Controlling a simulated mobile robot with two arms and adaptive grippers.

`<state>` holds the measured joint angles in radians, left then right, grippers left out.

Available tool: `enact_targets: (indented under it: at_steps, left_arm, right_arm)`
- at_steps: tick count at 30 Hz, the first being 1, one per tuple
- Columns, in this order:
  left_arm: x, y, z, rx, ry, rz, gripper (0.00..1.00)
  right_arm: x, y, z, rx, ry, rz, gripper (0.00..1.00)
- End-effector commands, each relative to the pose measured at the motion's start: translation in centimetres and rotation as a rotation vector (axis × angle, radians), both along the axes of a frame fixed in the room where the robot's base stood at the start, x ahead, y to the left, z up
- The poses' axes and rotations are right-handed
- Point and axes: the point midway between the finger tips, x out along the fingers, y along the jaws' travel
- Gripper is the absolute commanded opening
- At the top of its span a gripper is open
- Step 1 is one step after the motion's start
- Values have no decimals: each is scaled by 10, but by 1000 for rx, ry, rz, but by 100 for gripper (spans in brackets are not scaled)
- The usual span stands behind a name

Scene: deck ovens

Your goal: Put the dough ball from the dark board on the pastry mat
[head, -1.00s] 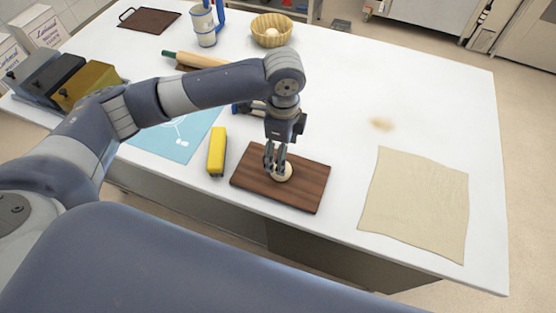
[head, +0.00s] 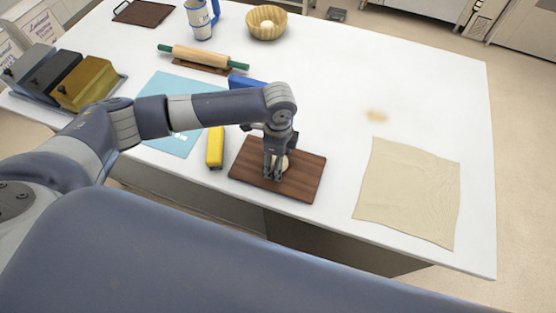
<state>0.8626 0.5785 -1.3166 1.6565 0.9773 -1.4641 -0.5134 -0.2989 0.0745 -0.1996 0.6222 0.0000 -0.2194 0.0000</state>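The pale dough ball (head: 286,162) is on the dark wooden board (head: 308,178) near the table's front edge. My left gripper (head: 273,178) points down over the board with its fingers low at the ball. The fingers hide part of the ball, and I cannot tell whether they grip it. A light blue mat (head: 165,97) with white markings, likely the pastry mat, lies left of the board, partly hidden by my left arm. My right gripper is not in view.
A yellow block-like object (head: 215,148) stands between blue mat and board. A beige cloth (head: 410,190) lies at right. A rolling pin (head: 203,57), a basket (head: 267,22), a jug (head: 201,20) and bins (head: 87,83) are further back.

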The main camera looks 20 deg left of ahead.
Motion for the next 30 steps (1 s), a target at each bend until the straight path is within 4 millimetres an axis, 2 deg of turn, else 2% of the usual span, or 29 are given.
enact_targets:
  at_steps: [1,5,8,9,19,25,26,30]
  left_arm:
    - [0,0,0,0,0,0,52]
    - [0,0,0,0,0,0,23]
    - [0,0,0,0,0,1,22]
    - [0,0,0,0,0,1,18]
    - [0,0,6,0,0,1,18]
    - [1,0,30,-3,-5,1,18]
    - [0,0,35,-2,-4,-2,18]
    - [-32,-9,35,-2,1,-5,18]
  right_arm:
    - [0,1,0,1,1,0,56]
    - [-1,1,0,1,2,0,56]
    - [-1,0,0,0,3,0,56]
    - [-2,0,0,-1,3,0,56]
    - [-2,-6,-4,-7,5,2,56]
    - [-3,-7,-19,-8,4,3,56]
    - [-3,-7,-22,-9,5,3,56]
    - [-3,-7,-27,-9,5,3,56]
